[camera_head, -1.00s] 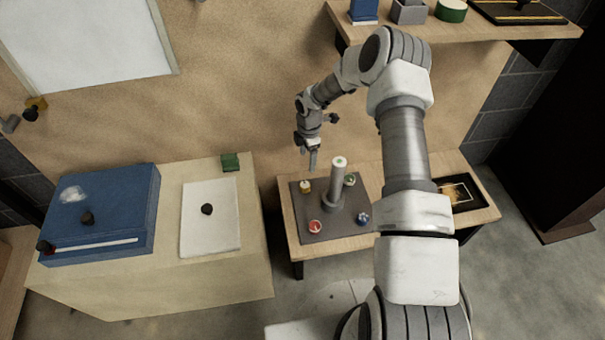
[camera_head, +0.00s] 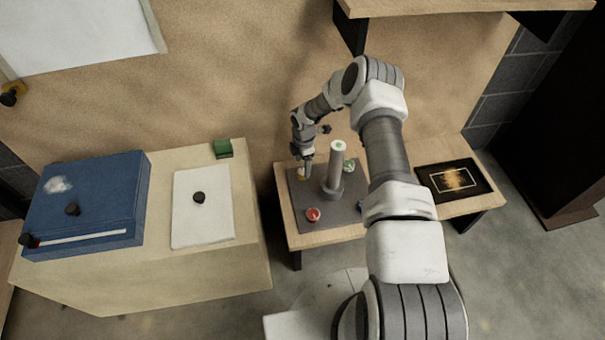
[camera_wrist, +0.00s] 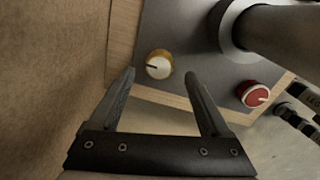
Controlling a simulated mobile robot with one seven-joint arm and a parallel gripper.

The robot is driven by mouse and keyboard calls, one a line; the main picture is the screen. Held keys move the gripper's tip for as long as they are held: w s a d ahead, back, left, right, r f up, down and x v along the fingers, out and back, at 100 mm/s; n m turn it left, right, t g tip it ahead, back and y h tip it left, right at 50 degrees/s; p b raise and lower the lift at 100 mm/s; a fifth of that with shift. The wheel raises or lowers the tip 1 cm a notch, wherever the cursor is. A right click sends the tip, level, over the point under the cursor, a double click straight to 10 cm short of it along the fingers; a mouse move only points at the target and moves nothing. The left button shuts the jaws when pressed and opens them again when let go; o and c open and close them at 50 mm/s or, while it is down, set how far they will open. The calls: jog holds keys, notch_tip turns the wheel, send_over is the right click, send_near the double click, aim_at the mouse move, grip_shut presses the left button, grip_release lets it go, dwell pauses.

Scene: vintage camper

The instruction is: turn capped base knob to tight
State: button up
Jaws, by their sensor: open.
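A dark grey base plate (camera_head: 330,225) lies on a small wooden table and bears a grey upright post (camera_head: 337,165) with a green mark on its white top. Round knobs sit around the post. A yellow knob with a white top and dark pointer line (camera_wrist: 159,66) is at the plate's far left corner. A red knob (camera_head: 314,214) is at the near left; it also shows in the wrist view (camera_wrist: 256,95). My gripper (camera_wrist: 159,78) is open and empty, its fingertips either side of the yellow knob in the picture; contact cannot be told. I cannot tell which knob is the capped one.
A framed dark picture (camera_head: 456,181) lies on the table's right. A counter at left holds a blue box (camera_head: 88,205), a white sheet (camera_head: 203,225) and a green block (camera_head: 223,149). A shelf (camera_head: 440,10) overhangs behind. My arm hides part of the plate's right side.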

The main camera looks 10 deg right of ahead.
aim_at(302, 172)
jog(key=shift+w+f+b, duration=0.1)
jog(key=shift+f+b, duration=0.4)
jog(key=shift+f, duration=1.5)
grip_shut()
